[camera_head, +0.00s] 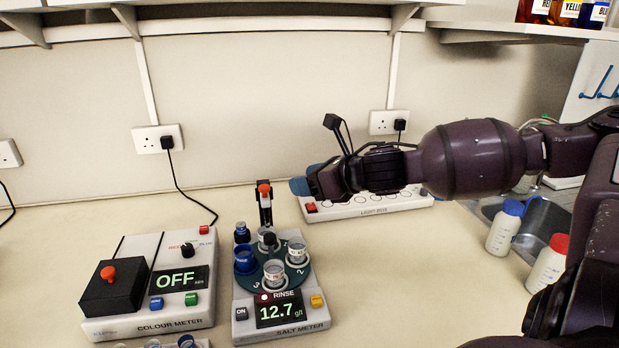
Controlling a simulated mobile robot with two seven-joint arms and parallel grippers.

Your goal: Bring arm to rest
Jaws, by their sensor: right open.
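My right arm comes in from the right and reaches across to the middle of the bench. My right gripper (305,180), with blue fingertips, points left. It is open, and I see nothing held in it. It hangs above the back of the bench, up and to the right of the salt meter (240,312), and covers part of the light box (395,205). My left arm and left gripper do not show.
The salt meter reads 12.7 and carries several small cups. The colour meter (137,332) at left reads OFF. A blue-capped bottle (503,230) and a red-capped bottle (547,266) stand near my right arm. The bench front between meters and bottles is clear.

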